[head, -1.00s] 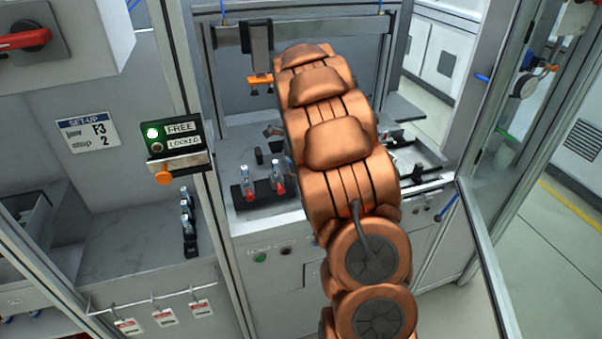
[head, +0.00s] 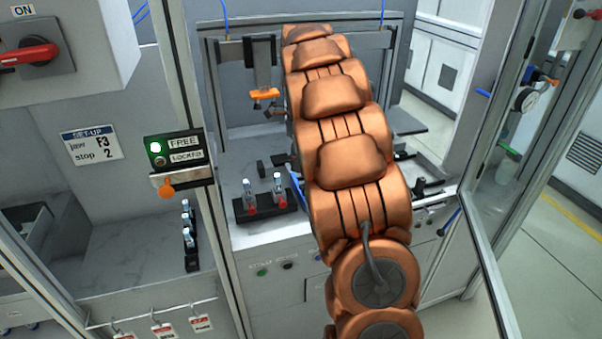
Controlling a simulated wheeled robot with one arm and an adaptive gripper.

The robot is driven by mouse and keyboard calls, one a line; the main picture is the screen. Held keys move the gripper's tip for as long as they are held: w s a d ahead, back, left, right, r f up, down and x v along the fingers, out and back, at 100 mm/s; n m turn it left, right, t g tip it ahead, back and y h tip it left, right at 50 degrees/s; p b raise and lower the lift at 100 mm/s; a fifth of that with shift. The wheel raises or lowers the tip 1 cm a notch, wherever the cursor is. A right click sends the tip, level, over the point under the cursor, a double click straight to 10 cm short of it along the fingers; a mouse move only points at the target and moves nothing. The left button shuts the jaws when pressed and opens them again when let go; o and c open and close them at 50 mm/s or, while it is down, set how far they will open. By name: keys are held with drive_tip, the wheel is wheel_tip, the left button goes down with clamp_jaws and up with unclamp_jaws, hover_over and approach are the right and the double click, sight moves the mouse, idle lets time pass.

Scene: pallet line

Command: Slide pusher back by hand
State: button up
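My copper-coloured arm reaches through the open front into the machine cell and covers its middle and right. My gripper is hidden behind the arm, so its fingers and anything in them cannot be seen. I cannot pick out the pusher for certain. An orange-tipped part (head: 264,94) hangs from a grey vertical unit (head: 261,63) on the overhead beam, left of my arm. A small dark block stands on the cell's bed (head: 232,164) beside the arm.
A lock box (head: 178,165) on the left post shows its green lamp lit beside "FREE". A black holder with red-based clear pieces (head: 265,207) stands at the bed's front left. The glass door (head: 495,210) is open at right. A red-handled switch (head: 32,54) is upper left.

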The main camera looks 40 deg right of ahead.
drive_tip(key=shift+r, duration=1.1)
